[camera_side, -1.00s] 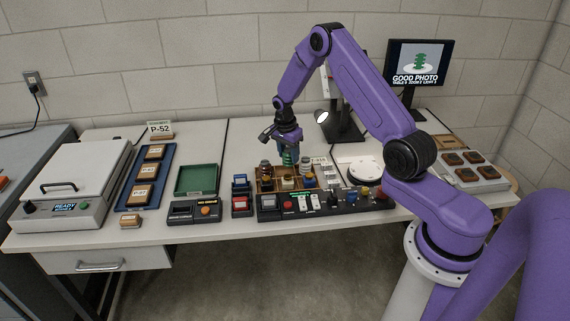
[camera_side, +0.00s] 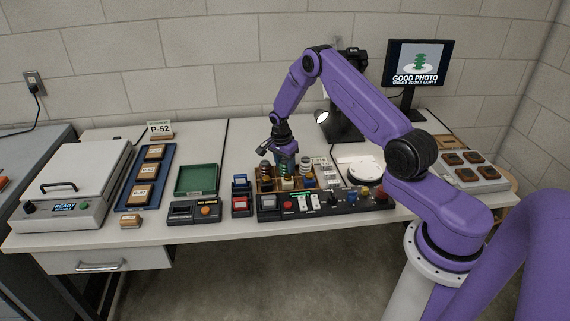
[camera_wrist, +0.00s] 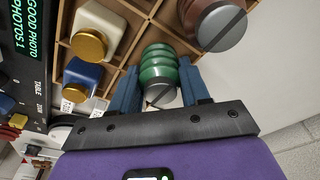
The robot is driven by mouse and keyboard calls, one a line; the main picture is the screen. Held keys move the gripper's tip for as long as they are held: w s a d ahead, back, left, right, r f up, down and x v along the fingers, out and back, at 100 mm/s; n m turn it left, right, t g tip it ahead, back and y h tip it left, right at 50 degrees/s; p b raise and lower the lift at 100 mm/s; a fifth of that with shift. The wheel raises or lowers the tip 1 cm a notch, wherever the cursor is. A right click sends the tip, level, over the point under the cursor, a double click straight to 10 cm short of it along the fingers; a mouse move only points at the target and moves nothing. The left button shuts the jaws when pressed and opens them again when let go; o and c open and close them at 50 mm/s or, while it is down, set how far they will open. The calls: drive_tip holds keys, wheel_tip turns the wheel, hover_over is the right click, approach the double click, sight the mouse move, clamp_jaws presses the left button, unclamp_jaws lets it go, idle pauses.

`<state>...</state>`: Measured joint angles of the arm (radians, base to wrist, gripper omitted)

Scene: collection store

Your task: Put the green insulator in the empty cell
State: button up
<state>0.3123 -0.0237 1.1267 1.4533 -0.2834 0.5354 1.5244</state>
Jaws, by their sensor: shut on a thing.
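My gripper (camera_wrist: 160,92) is shut on the green insulator (camera_wrist: 158,65), a ribbed green piece with a grey metal end, held between the two blue fingers. In the side view my gripper (camera_side: 283,163) is low over the wooden divided crate (camera_side: 263,186), behind the control panel. The crate's wooden walls (camera_wrist: 134,8) also show in the wrist view, with the insulator at a cell among them. Its far end is hidden, so I cannot tell whether it touches the cell floor.
In the wrist view a brown insulator (camera_wrist: 213,22) stands close on the right. A white jar (camera_wrist: 100,20) and a blue jar (camera_wrist: 83,75), both gold-capped, stand to the left. A black control panel (camera_side: 325,201) lies in front of the crate; a green tray (camera_side: 196,180) sits left.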

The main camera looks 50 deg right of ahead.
sight(282, 165)
drive_tip(key=o, duration=1.2)
drive_tip(key=shift+f, duration=0.1)
wheel_tip(282, 165, up, 12)
drive_tip(key=a+f, duration=0.1)
drive_tip(key=a, duration=0.1)
drive_tip(key=s+a+r+n, duration=0.4)
drive_tip(key=a+n, duration=0.1)
drive_tip(key=a, duration=0.2)
drive_tip(key=s+a+r+n+y, duration=0.1)
drive_tip(key=s+a+r+n, duration=0.3)
drive_tip(key=a, duration=0.3)
drive_tip(key=s+a+r+n, duration=0.4)
drive_tip(key=a+n, duration=0.1)
drive_tip(key=a, duration=0.2)
drive_tip(key=s+a+r+n, duration=0.1)
drive_tip(key=s+n, duration=0.7)
drive_tip(key=s, duration=0.5)
drive_tip(key=s+a+r+n+y, duration=0.1)
drive_tip(key=s+r+n, duration=0.1)
drive_tip(key=s+n, duration=0.6)
drive_tip(key=shift+s+n, duration=0.3)
drive_tip(key=shift+s, duration=2.5)
